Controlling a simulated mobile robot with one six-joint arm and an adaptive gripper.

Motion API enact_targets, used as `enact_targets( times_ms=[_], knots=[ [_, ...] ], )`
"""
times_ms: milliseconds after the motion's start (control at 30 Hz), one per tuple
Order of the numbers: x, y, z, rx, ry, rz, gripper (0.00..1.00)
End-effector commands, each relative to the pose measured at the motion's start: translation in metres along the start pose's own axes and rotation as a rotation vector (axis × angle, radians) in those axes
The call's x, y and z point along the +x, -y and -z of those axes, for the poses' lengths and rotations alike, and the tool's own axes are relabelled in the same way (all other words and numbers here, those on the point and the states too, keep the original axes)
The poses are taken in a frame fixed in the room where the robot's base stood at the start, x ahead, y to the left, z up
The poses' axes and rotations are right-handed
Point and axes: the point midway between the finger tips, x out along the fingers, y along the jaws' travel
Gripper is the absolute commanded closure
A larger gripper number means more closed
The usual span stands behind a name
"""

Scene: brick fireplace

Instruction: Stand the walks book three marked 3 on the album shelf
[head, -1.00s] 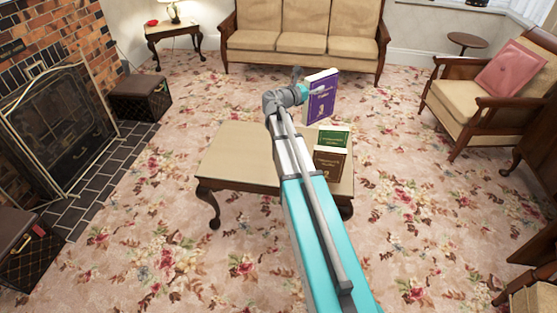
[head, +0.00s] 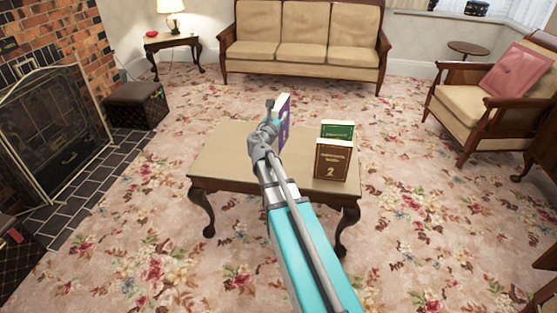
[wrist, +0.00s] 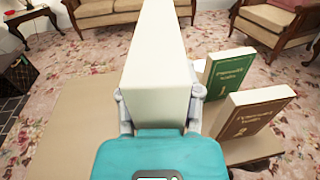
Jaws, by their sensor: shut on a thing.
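My gripper (head: 272,124) is shut on a purple book (head: 285,122), held upright above the table and seen nearly edge-on in the head view. Its number is turned from sight. In the wrist view the book's pale page edge (wrist: 158,55) stands between the fingers. A brown book (head: 331,160) marked 2 and a green book (head: 338,130) behind it stand upright on the tan table (head: 215,160). The wrist view shows the brown book (wrist: 255,115) and green book (wrist: 228,72) to the right of the held book. I cannot make out a separate album shelf.
The table's left part is bare. A sofa (head: 302,68) stands at the back, an armchair (head: 470,115) at the right. A fireplace screen (head: 60,130) and a dark box (head: 137,105) are at the left. Flowered carpet surrounds the table.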

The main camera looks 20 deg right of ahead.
Motion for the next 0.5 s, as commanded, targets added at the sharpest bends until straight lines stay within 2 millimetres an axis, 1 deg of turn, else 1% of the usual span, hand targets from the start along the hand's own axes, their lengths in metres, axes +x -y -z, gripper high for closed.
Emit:
enact_targets(
  times_ms=[33, 200, 333, 500],
  knots=[
    [-0.007, -0.004, 0.015, -0.001, 0.001, -0.027, 1.0],
    [-0.019, -0.018, 0.031, -0.001, 0.0, -0.101, 1.0],
    [-0.024, -0.024, 0.036, -0.001, 0.0, -0.133, 1.0],
    [-0.026, -0.027, 0.037, -0.001, 0.0, -0.146, 1.0]
  ],
)
